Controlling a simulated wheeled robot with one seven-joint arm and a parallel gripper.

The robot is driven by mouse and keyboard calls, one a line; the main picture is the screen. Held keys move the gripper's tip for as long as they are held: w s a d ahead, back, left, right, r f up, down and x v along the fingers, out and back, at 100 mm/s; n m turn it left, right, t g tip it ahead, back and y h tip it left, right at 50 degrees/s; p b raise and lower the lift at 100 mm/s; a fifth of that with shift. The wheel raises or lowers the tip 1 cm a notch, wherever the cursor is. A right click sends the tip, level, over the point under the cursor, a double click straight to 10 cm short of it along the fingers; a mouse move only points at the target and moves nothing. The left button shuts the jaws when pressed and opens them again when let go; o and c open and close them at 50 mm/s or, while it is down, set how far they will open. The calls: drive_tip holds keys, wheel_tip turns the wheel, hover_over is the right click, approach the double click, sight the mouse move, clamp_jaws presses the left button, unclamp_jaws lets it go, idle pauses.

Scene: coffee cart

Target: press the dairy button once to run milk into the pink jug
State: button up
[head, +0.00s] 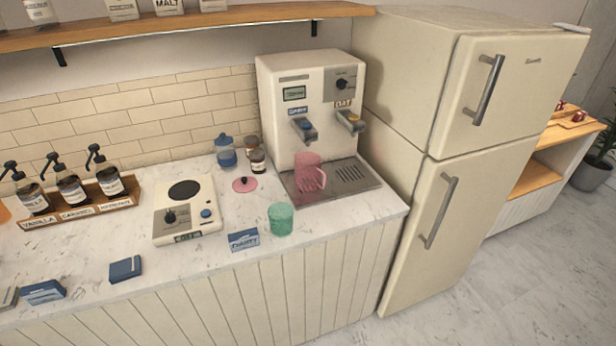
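The pink jug (309,178) stands upright on the drip tray (345,188) of the cream dispenser (283,85). It is on the left part of the tray, below the left spout. The dairy side has a blue label (298,111) and a blue part (303,125), which looks like its button, on the spout. The right side has an OAT label and an orange-yellow part (351,118). The inside of the jug cannot be made out. My gripper is not in view.
A green cup (281,218) and a blue dairy card (243,240) are at the counter's front. A hot plate (187,208), pink lid (245,184) and jars (227,151) are left of the dispenser. The fridge (450,150) stands close on its right. A shelf (180,28) hangs above.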

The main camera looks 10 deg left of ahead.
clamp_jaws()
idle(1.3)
